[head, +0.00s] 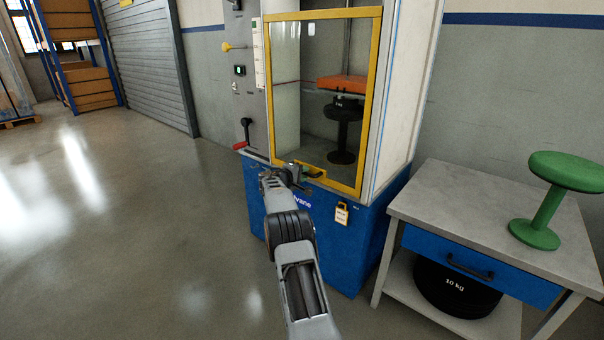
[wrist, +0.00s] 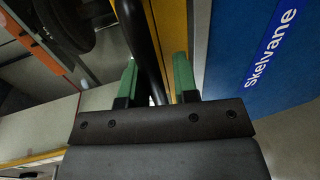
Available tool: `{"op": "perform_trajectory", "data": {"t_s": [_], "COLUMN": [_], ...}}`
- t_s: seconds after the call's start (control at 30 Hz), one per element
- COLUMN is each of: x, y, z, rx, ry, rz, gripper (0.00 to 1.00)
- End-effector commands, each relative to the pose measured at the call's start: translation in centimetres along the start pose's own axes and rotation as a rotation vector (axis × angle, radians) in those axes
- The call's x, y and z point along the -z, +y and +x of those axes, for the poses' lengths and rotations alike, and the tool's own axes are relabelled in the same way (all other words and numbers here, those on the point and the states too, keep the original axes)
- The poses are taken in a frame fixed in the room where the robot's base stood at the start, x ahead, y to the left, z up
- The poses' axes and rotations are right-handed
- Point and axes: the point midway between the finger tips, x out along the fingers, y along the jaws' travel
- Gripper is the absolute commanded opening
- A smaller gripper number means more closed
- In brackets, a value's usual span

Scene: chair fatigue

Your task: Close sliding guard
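The sliding guard (head: 372,100) is a clear panel in a yellow frame on the front of a blue and white test machine. Its yellow edge (wrist: 173,30) runs beside my gripper in the wrist view. My gripper (head: 294,172) is at the lower left of the guard in the head view. In the wrist view its green fingertips (wrist: 155,78) stand apart, with a black bar (wrist: 143,45) between them. The bar looks like a handle beside the yellow frame. I see gaps beside the bar, so the fingers do not look closed on it.
Behind the panel stands a black stool (head: 343,130) under an orange pad (head: 342,83). A grey table (head: 450,205) with a green stool (head: 545,210) stands to the right. A red-based lever (head: 244,132) is left of the guard. The floor (head: 140,230) at left is clear.

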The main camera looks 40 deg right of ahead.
Motion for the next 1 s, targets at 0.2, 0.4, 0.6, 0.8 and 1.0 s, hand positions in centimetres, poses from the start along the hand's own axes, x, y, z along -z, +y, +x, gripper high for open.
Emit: {"op": "perform_trajectory", "data": {"t_s": [0.2, 0.4, 0.6, 0.8, 1.0], "x": [0.1, 0.2, 0.2, 0.1, 0.1], "y": [-0.1, 0.1, 0.2, 0.3, 0.3], "z": [-0.1, -0.2, -1.8, -5.6, -9.6], "rx": [0.001, -0.001, 0.0, 0.0, 0.0], "ry": [0.003, 0.004, 0.005, 0.005, 0.005], "rz": [-0.001, -0.001, -0.001, -0.002, -0.002], "gripper": [0.41, 0.41, 0.41, 0.41, 0.41]}}
